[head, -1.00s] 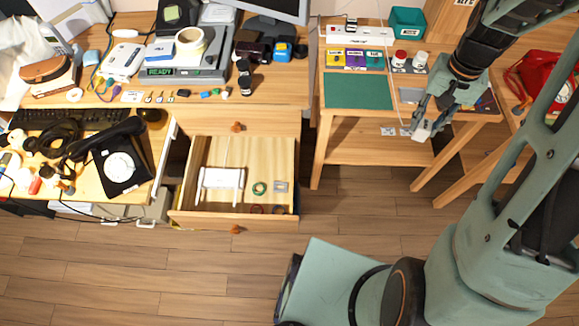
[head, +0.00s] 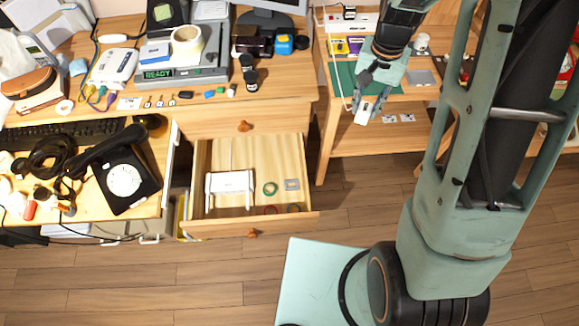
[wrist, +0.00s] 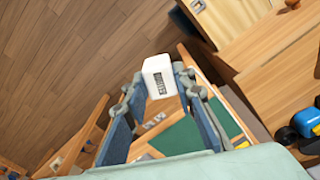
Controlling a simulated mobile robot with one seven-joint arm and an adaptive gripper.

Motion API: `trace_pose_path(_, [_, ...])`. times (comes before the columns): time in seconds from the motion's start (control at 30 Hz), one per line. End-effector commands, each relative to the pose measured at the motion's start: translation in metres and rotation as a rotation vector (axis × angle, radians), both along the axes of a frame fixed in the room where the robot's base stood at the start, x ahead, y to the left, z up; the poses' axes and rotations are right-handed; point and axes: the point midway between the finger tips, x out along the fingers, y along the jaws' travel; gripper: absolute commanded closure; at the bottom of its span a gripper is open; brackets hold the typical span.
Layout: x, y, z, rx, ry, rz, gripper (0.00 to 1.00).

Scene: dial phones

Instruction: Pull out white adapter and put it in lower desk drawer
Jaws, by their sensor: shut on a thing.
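My gripper (head: 371,107) is shut on the white adapter (head: 363,117), a small white block with a dark label. In the wrist view the adapter (wrist: 159,77) sits between the tips of my gripper (wrist: 160,84). In the head view it is held in front of the side table's green mat, right of the open drawer. The lower desk drawer (head: 220,229) is pulled out. Inside it lie a white bracket-like item (head: 230,181), a green ring (head: 270,188), a small grey plate (head: 292,184) and small rings near the front.
The upper drawer front (head: 244,127) is closed above the open one. A black dial phone (head: 124,179) rests on a surface left of the drawer. The side table (head: 325,125) stands to the right.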

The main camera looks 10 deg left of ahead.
Motion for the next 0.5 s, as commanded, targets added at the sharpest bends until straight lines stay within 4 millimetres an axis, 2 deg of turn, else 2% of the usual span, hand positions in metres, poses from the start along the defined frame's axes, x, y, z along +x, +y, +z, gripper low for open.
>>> trace_pose_path(0.03, [0.001,0.009,-0.026,0.0,0.001,-0.039,0.89])
trace_pose_path(0.5, [0.003,0.079,-0.149,0.002,0.007,-0.463,0.89])
